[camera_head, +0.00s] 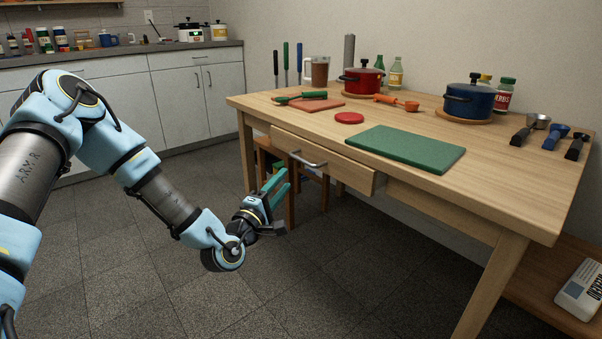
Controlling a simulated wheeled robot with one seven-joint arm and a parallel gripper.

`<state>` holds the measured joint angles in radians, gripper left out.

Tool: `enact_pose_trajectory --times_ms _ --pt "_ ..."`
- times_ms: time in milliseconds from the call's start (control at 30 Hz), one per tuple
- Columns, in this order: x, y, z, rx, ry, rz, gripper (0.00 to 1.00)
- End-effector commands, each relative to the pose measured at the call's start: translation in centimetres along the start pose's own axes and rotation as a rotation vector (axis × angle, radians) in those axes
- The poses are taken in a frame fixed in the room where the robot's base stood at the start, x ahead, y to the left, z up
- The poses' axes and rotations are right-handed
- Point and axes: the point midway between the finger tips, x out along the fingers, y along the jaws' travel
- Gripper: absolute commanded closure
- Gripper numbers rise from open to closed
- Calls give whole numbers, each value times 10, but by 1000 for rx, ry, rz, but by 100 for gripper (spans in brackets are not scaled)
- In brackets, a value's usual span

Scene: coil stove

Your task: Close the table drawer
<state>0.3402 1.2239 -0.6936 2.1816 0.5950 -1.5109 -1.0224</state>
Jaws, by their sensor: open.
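The table drawer (334,172) is a light wooden drawer under the near long edge of the wooden table (403,108). It is pulled out some way, with its front standing ahead of the table's apron. A curved metal handle (308,160) is on its front, toward the left half. My gripper (276,184) is below and to the left of the drawer, near the handle's side, with its two teal fingers apart and nothing between them. It appears apart from the drawer front. The drawer's inside is mostly hidden by the tabletop.
A green board (406,149) lies near the table's edge above the drawer. Wooden stools (309,189) are under the table behind my gripper. The floor in front is clear.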

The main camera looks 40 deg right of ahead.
Motion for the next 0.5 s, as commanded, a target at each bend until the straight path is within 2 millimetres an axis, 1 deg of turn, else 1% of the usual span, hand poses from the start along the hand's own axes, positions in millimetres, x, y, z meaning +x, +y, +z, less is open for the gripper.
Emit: enact_pose_trajectory --times_ms 167,500 --pt "18 2 1 -3 -1 10 55" --pt "80 2 1 0 0 7 55"
